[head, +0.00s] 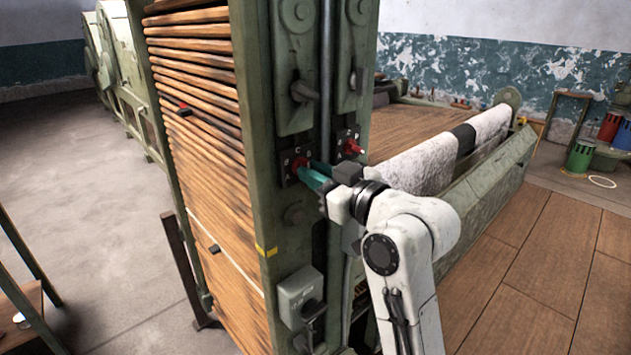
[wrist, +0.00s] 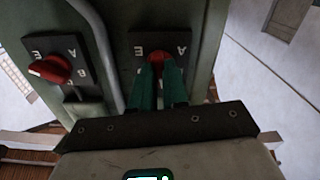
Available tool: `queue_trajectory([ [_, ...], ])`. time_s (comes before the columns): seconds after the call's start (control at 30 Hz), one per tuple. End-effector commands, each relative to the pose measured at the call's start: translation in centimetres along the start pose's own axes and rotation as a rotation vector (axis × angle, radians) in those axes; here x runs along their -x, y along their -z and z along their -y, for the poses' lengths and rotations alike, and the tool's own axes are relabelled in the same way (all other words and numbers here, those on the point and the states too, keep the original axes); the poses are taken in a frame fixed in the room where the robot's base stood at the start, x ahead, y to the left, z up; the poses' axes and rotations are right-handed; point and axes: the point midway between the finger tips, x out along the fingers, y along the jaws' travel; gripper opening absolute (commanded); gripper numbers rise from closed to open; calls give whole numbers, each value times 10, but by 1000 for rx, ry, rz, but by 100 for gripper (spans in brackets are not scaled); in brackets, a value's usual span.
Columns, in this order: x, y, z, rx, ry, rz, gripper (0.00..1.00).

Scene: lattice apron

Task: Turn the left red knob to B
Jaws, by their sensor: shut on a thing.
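The left red knob (head: 299,162) is on a dark lettered plate on the green machine post. My gripper (head: 307,171) has its teal fingers shut on this knob, covering much of it. In the wrist view, which looks upside down, the same knob (wrist: 159,57) shows between my gripper's fingertips (wrist: 159,73). Letters E and A show on its plate; the other letters are hidden or unclear. I cannot tell which letter it points to. The right red knob (head: 353,147) is free on its own plate; it also shows at the left of the wrist view (wrist: 50,68).
Levers (head: 302,91) stick out above the knobs, and a grey switch box (head: 299,292) is mounted below. A vertical pipe (head: 326,80) runs between the two plates. A roll of pale cloth (head: 425,162) lies to the right. The wooden floor (head: 535,265) at right is clear.

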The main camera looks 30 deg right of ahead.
Motion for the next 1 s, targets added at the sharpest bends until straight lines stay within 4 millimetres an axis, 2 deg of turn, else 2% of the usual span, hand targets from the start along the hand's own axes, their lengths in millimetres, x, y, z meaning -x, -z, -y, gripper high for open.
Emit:
queue_trajectory([
  [0.6, 0, -3, 0, 574, -2, 0, 0],
  [1.0, 0, -2, 0, 810, 0, 1, 0],
])
